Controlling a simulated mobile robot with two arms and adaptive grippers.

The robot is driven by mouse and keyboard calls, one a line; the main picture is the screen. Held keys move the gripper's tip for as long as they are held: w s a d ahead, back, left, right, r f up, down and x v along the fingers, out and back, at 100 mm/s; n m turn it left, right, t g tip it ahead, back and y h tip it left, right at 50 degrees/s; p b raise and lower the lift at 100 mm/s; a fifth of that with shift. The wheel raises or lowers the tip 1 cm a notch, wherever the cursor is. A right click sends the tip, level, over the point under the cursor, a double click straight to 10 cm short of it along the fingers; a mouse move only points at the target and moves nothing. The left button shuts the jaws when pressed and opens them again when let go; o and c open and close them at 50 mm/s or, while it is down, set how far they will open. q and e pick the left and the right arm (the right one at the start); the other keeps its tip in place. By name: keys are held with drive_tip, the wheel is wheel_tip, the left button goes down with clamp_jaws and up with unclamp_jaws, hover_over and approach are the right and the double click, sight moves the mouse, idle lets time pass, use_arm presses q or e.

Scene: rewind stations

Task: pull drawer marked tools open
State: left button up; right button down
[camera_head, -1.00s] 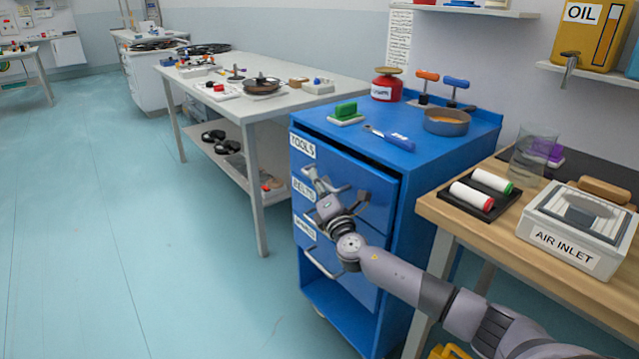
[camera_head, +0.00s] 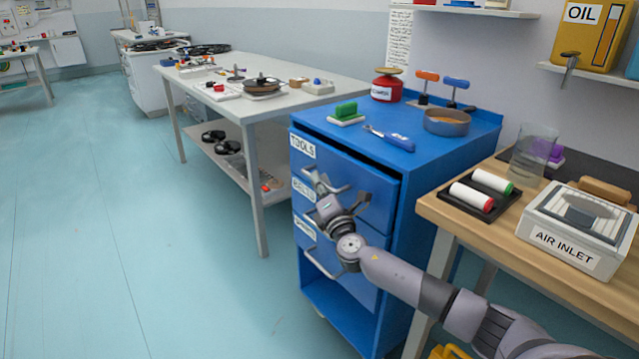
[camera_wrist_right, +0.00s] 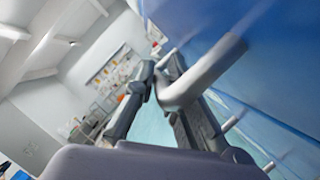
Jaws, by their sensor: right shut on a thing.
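The blue cabinet (camera_head: 440,190) has a top drawer (camera_head: 352,178) with a white TOOLS label (camera_head: 302,146). A narrow dark gap shows above the drawer front, and the drawer looks at most slightly out. My right gripper (camera_head: 322,182) is at the handle of this drawer and covers part of it. In the right wrist view my fingers (camera_wrist_right: 158,88) are shut on the pale bar handle (camera_wrist_right: 207,74), close to the blue drawer front. My left gripper is not in view.
Lower drawers, one marked BELTS (camera_head: 304,189), have bar handles below my gripper. A wooden bench (camera_head: 455,217) is close at right. The floor (camera_head: 180,280) at left is clear.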

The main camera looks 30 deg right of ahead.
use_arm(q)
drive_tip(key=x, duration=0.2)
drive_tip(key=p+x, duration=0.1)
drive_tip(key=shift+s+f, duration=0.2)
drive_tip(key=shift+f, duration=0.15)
use_arm(e)
drive_tip(key=s+a, duration=0.2)
drive_tip(key=a, duration=2.4)
drive_tip(key=shift+a, duration=0.15)
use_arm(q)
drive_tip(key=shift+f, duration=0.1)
use_arm(e)
drive_tip(key=c, duration=1.7)
unclamp_jaws()
drive_tip(key=shift+o, duration=0.2)
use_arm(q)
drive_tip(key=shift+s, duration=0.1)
use_arm(e)
drive_tip(key=shift+s, duration=0.15)
